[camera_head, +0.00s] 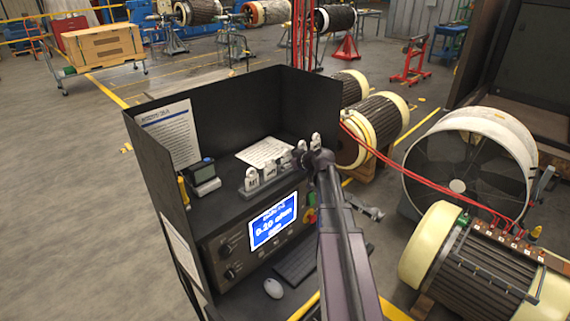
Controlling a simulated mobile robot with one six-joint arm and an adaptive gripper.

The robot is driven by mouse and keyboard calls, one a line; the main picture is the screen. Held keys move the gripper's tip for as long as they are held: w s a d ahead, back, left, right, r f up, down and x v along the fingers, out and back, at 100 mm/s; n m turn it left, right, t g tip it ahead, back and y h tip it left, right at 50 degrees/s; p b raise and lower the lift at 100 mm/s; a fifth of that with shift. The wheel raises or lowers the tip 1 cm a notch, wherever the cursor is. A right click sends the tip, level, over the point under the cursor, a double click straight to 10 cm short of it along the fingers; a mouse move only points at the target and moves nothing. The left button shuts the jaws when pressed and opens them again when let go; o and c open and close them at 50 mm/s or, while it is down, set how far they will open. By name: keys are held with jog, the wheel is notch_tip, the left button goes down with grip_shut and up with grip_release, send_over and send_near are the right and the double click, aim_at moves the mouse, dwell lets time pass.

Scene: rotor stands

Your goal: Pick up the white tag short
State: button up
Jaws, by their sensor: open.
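Several small white tags stand in a row on a grey holder (246,191) at the front of the black console's shelf. The leftmost white tag (252,178) stands clear of my arm. Another white tag (285,161) is farther along the row, and one white tag (316,141) shows just behind my arm's end. The lettering is too small to read, so I cannot tell which is the short one. My gripper (311,160) is at the right end of the row, open. Its fingers are small and partly hidden by my own arm.
The black console (313,92) has raised side and back walls around the shelf. A handheld meter (203,175) and a paper sheet (263,153) lie there. Below are a lit screen (273,220), keyboard and mouse (273,288). Red cables (400,170) and rotors stand at the right.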

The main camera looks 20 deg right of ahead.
jog(key=c, duration=0.7)
jog(key=shift+c, duration=0.2)
jog(key=shift+r, duration=0.25)
notch_tip(320, 180, up, 2)
jog(key=p, duration=0.2)
jog(key=shift+r+p, duration=0.15)
jog(key=shift+p, duration=0.2)
jog(key=shift+s+r+p, duration=0.5)
jog(key=shift+r+p, duration=0.05)
jog(key=shift+p, duration=0.05)
jog(key=s+d, duration=0.1)
jog(key=s, duration=0.6)
jog(key=s+d+r+p, duration=0.1)
jog(key=s+d, duration=0.1)
jog(key=s, duration=0.5)
jog(key=shift+s+d, duration=0.25)
jog(key=shift+s, duration=0.1)
notch_tip(320, 180, down, 15)
jog(key=b, duration=1.5)
jog(key=shift+w, duration=0.15)
